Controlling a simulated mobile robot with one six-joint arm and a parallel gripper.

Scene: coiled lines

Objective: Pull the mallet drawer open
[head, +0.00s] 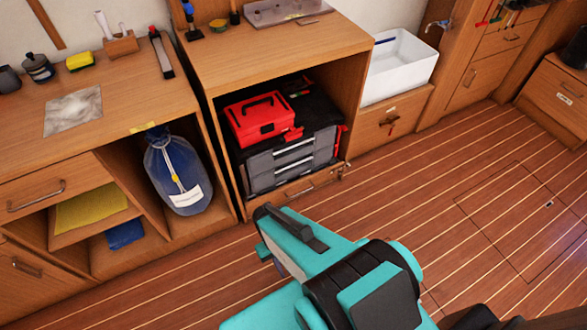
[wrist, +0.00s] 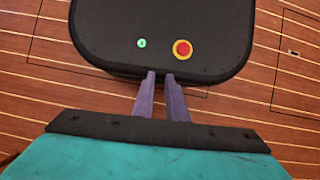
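Several drawer fronts show in the head view, and no mallet is visible, so I cannot tell which is the mallet drawer. A left drawer (head: 60,186) with a bar handle is shut under the worktop. A low drawer (head: 290,197) lies beneath the grey tool chest. Another drawer (head: 372,133) with a label and a dark pull sits below the white basin. My gripper (wrist: 160,74) shows in the wrist view with its two slim fingers close together, a narrow gap and nothing held. In the head view my arm is over the floor, apart from the cabinets.
A red toolbox (head: 261,119) sits on the grey tool chest (head: 292,160) in the open cabinet. A blue bag (head: 178,178) fills the neighbouring bay. A white basin (head: 398,67) and more drawers (head: 503,40) stand at the right. The striped wooden floor (head: 440,200) is clear.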

